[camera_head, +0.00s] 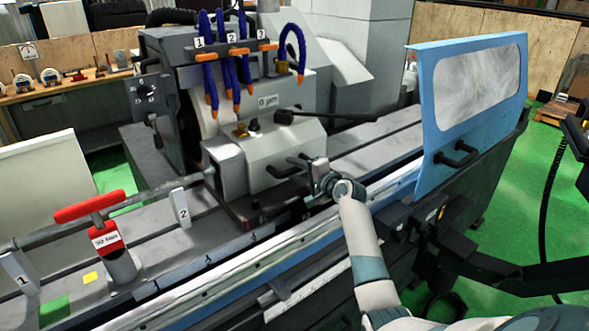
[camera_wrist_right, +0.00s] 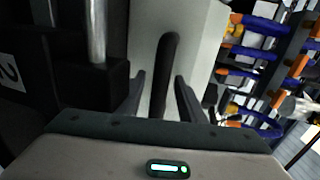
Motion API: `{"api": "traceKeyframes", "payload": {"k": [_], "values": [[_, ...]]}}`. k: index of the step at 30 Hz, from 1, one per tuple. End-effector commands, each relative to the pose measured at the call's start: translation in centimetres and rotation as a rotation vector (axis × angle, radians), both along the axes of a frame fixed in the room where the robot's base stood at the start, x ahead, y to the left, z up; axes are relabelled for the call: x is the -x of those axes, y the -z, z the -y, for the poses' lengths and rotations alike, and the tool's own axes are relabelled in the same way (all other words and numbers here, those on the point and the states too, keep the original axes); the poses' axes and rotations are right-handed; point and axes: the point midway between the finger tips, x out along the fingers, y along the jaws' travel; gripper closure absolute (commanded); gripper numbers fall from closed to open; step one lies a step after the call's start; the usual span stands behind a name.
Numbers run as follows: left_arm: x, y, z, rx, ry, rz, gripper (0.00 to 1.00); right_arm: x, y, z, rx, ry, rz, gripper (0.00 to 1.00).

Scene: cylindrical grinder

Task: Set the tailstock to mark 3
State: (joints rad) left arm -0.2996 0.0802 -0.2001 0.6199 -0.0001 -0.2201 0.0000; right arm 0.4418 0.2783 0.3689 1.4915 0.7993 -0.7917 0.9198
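My right gripper (camera_head: 304,166) is at the tailstock's front side. In the right wrist view, a dark lever (camera_wrist_right: 168,60) stands between my right gripper's two spread fingers (camera_wrist_right: 161,98), with gaps visible beside it. My left gripper is in neither view.
Blue hoses (camera_head: 228,65) hang over the tailstock, with tags 1, 2 and 3. A blue guard door (camera_head: 470,110) rises at the right. A long dark lever (camera_head: 330,117) sticks out rightward.

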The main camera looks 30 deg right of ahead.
Motion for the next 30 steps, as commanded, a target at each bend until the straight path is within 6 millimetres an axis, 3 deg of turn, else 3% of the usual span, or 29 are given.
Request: {"api": "traceKeyframes", "payload": {"k": [10,15,30], "values": [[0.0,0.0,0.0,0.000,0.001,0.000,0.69,-0.2,0.1,0.0,0.000,0.000,0.000,0.64],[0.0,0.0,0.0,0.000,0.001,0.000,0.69,-0.2,0.1,0.0,0.000,0.000,-0.001,1.00],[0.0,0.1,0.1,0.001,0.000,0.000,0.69,-0.3,0.0,1.3,0.003,0.005,0.002,1.00]]}}
